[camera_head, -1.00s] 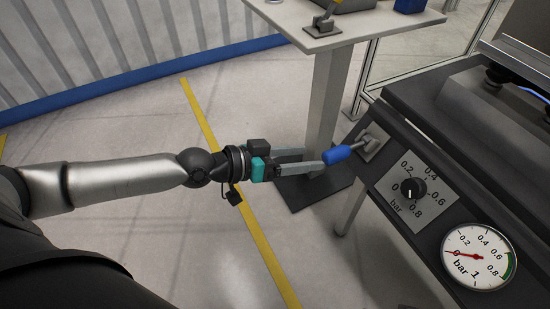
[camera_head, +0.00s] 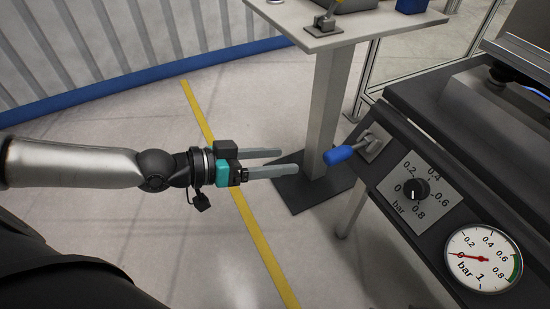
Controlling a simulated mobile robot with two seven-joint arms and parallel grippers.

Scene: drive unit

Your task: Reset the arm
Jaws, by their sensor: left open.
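My left arm comes in from the left, stretched nearly level across the picture. Its left gripper (camera_head: 289,161) is open, with two grey fingers pointing right and nothing between them. The blue-handled lever (camera_head: 339,155) on the dark drive unit (camera_head: 394,147) is to the right of the fingertips, with a visible gap between them. My right gripper is not in view.
A pressure knob (camera_head: 415,189) and a round gauge (camera_head: 483,258) with its needle near 0 sit on the unit's sloped front. A small table (camera_head: 290,15) on a grey post (camera_head: 323,110) stands behind. The floor around a yellow line (camera_head: 250,222) is clear.

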